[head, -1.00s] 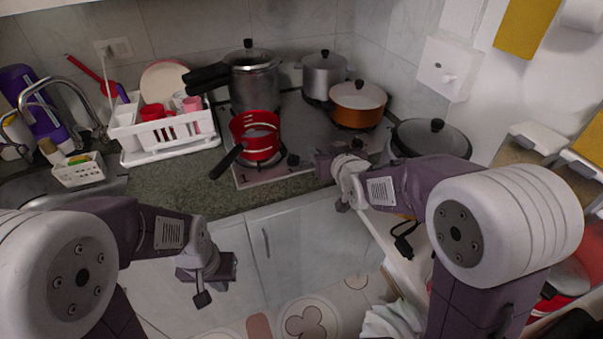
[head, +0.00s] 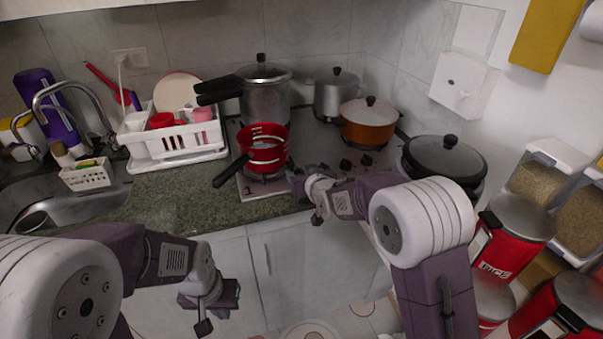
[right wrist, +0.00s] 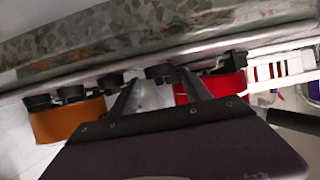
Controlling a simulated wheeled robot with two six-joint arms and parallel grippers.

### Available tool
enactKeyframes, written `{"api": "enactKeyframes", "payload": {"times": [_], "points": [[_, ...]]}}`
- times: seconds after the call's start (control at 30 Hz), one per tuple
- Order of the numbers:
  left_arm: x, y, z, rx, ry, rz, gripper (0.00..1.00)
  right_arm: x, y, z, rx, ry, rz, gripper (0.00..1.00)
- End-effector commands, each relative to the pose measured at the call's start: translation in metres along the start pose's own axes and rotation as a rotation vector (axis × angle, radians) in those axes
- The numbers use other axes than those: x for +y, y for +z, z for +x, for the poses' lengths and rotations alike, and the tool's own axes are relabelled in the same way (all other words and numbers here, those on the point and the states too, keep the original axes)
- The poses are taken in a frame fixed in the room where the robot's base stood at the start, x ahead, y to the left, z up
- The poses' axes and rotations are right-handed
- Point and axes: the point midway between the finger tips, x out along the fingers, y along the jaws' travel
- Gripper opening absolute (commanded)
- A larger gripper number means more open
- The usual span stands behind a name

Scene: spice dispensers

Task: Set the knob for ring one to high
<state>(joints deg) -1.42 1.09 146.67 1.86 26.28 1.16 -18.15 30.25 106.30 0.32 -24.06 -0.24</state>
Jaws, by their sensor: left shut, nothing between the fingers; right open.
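The stove top (head: 318,150) stands at the back of the counter. A "1" is marked on its front edge (head: 260,192), below the red pot (head: 265,148). Two black knobs (head: 346,164) show right of my right gripper (head: 296,181), which is at the stove's front edge. In the right wrist view, a row of black knobs (right wrist: 72,93) shows. My right gripper (right wrist: 160,92) is open there, with one knob (right wrist: 158,72) between its fingertips; contact cannot be told. This knob is hidden in the head view. My left gripper (head: 213,300) is shut and empty, low before the cabinets.
The red pot's black handle (head: 231,171) points toward the front left. A pressure cooker (head: 264,95), a silver pot (head: 335,95) and an orange pot (head: 368,122) stand behind. A dark-lidded pan (head: 444,157) is at right. A dish rack (head: 170,142) stands left.

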Motion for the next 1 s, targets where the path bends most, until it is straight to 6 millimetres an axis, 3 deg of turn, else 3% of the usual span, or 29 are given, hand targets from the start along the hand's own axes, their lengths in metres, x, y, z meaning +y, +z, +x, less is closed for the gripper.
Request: {"api": "enactKeyframes", "payload": {"times": [0.3,0.5,0.87,0.93,1.0], "points": [[0.0,0.0,0.0,0.0,0.0,0.0,0.0,0.0,0.0,0.006,0.0,0.0,0.0,0.56],[0.0,0.0,0.0,0.0,0.0,0.0,0.0,0.0,0.0,0.005,0.0,0.0,0.0,0.0],[0.0,0.0,-0.003,0.0,0.0,0.0,0.0,-0.004,-0.004,0.006,0.008,0.083,0.038,0.0],[0.0,-0.002,-0.017,-0.001,0.0,0.0,0.0,-0.005,-0.009,0.004,0.003,0.12,0.055,0.0],[0.001,-0.004,-0.043,0.0,0.0,0.0,0.0,-0.007,-0.015,0.002,-0.002,0.169,0.074,0.0]]}}
